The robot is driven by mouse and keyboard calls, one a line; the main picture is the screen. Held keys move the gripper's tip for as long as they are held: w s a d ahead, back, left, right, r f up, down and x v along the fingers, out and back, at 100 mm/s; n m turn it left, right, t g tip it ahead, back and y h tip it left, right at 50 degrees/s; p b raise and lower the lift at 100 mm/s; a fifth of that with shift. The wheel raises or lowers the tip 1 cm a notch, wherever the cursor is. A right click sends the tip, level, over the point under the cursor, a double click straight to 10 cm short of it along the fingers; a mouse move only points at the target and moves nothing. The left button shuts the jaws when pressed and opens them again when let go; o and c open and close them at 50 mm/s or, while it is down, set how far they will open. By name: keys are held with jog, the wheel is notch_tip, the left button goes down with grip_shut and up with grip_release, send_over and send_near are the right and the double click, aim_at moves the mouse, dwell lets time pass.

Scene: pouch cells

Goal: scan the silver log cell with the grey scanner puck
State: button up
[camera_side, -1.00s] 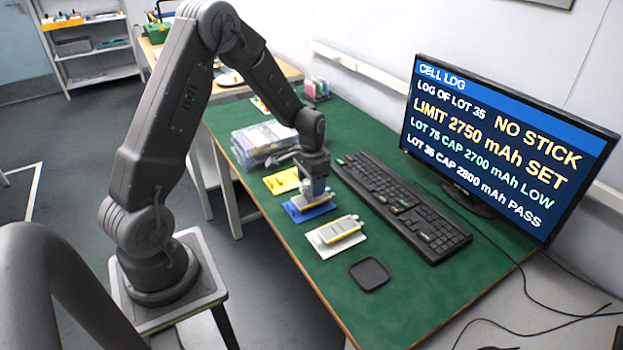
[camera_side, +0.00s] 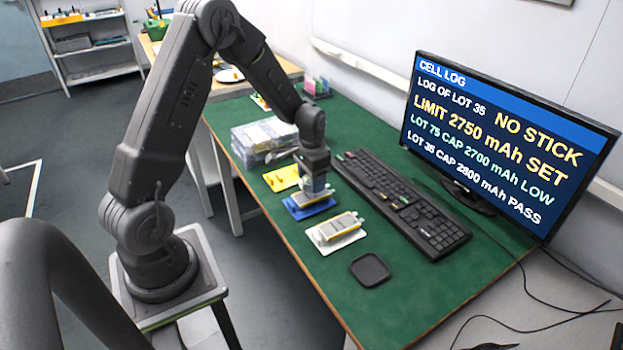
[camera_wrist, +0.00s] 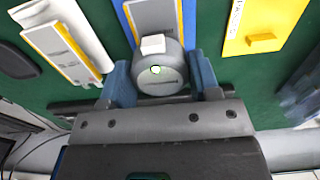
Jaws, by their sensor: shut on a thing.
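My gripper (camera_wrist: 162,90) is shut on the grey scanner puck (camera_wrist: 160,73), a round body with a white block and a small green-white light. In the side view, my gripper (camera_side: 316,178) is over the blue tray (camera_side: 296,212). A silver-grey cell with a yellow edge (camera_wrist: 153,14) lies on that tray, just beyond the puck in the wrist view; it also shows in the side view (camera_side: 312,198). A second silver cell with yellow edges (camera_side: 339,225) lies on a white tray (camera_side: 345,241). I cannot tell whether puck and cell touch.
A yellow tray (camera_side: 281,179) holds a small yellow block (camera_wrist: 262,42). A black square pad (camera_side: 370,270) lies at the front. A keyboard (camera_side: 405,205) is to the right. The monitor (camera_side: 505,145) reads "LOT 35 CAP 2800 mAh PASS" and "LOT 75 CAP 2700 mAh LOW".

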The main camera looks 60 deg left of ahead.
jog(key=shift+r, duration=2.95)
jog(key=shift+d, duration=0.1)
